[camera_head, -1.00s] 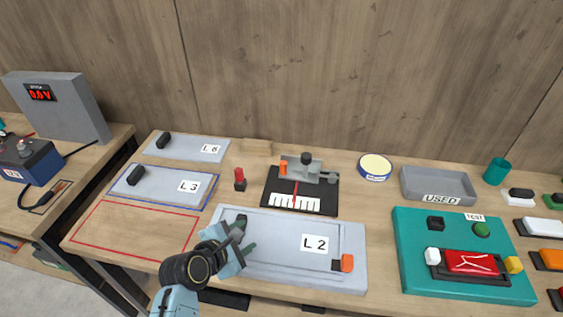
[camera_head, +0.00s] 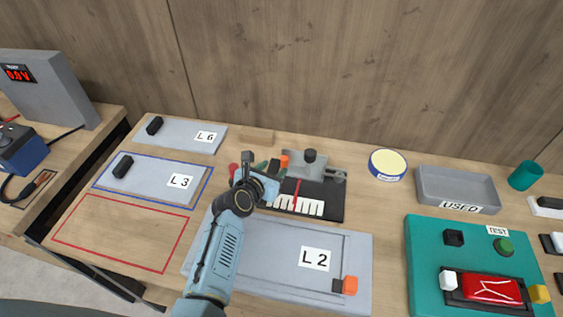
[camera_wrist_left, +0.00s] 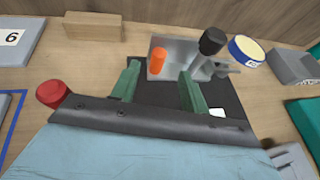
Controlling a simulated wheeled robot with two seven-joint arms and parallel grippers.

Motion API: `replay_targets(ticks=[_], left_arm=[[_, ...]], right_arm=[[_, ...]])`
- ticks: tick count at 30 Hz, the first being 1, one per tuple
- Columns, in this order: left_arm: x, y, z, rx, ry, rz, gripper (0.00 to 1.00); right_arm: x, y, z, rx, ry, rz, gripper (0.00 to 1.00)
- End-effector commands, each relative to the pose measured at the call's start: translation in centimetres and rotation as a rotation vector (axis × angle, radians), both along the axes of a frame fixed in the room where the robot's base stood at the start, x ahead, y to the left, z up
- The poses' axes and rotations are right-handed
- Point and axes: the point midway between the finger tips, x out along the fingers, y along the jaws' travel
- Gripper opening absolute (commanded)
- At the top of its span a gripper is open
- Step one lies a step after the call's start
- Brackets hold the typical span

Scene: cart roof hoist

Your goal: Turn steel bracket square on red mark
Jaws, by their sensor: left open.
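The steel bracket (camera_head: 325,161) is a grey piece at the back of a black plate (camera_head: 326,208), with an orange peg (camera_head: 284,160) at its left and a black knob (camera_head: 309,156). A thin red mark (camera_head: 297,191) runs over a white scale on the plate. My left gripper (camera_head: 266,166) is open over the plate's left part. In the left wrist view its green fingers (camera_wrist_left: 160,76) point towards the bracket (camera_wrist_left: 182,67), with the orange peg (camera_wrist_left: 158,60) seen between them. Contact cannot be told. My right gripper is not in view.
A red-capped post (camera_head: 233,168) stands close left of my gripper; it also shows in the left wrist view (camera_wrist_left: 51,93). The L2 panel (camera_head: 270,243) lies in front, the L3 panel (camera_head: 153,183) to the left. A wooden block (camera_head: 256,134) is behind. The red-outlined area (camera_head: 120,233) is empty.

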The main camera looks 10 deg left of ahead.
Motion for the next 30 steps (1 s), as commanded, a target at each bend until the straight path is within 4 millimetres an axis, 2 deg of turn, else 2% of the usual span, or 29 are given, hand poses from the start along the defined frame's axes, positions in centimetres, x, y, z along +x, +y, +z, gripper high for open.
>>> replay_targets(ticks=[4,8,15,25,26,30], left_arm=[[2.4,-0.5,-1.1,0.002,-0.002,-0.001,0.45],[4.0,-0.9,-1.8,0.003,0.0,-0.001,0.45],[5.6,-1.3,-2.5,0.002,0.001,-0.001,0.45],[5.8,-1.3,-2.5,0.002,0.001,0.001,0.45],[5.8,-1.3,-2.5,0.002,0.001,0.001,0.44],[5.8,-1.3,-2.5,0.002,0.001,0.001,0.25]], right_arm=[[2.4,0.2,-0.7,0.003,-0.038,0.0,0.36],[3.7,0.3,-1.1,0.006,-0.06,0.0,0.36],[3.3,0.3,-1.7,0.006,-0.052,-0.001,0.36],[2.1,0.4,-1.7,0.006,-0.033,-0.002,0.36],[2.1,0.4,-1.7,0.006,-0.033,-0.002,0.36],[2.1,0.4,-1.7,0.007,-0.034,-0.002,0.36]])
